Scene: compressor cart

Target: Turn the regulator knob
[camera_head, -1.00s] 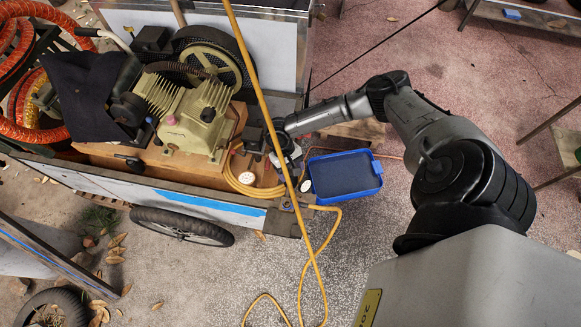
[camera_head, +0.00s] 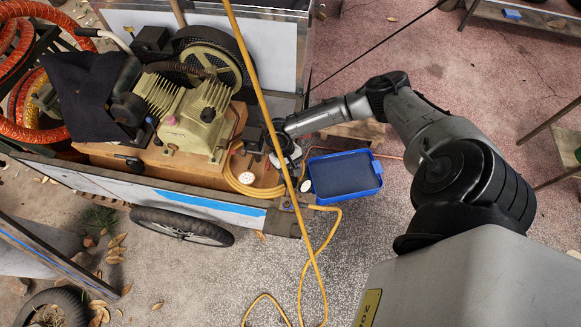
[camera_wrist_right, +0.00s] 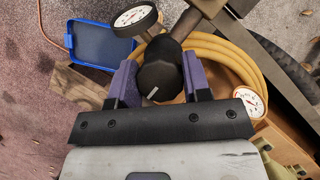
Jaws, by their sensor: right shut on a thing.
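The regulator knob (camera_wrist_right: 161,80) is black with a small white mark, and it shows in the right wrist view between the two purple fingers of my right gripper (camera_wrist_right: 160,82). The gripper is shut on the knob from both sides. In the head view my right gripper (camera_head: 284,158) is at the right end of the compressor cart (camera_head: 245,215), and the knob is hidden there by the gripper and arm. A round white gauge (camera_wrist_right: 135,19) sits beside the knob on the regulator's metal body. My left gripper is not in view.
A blue tray (camera_head: 376,168) stands just right of the cart's end. A yellow hose (camera_head: 312,262) hangs over the cart and coils near the gripper. A second gauge (camera_wrist_right: 249,101) lies by the coil. The green compressor (camera_head: 196,125) fills the cart's middle.

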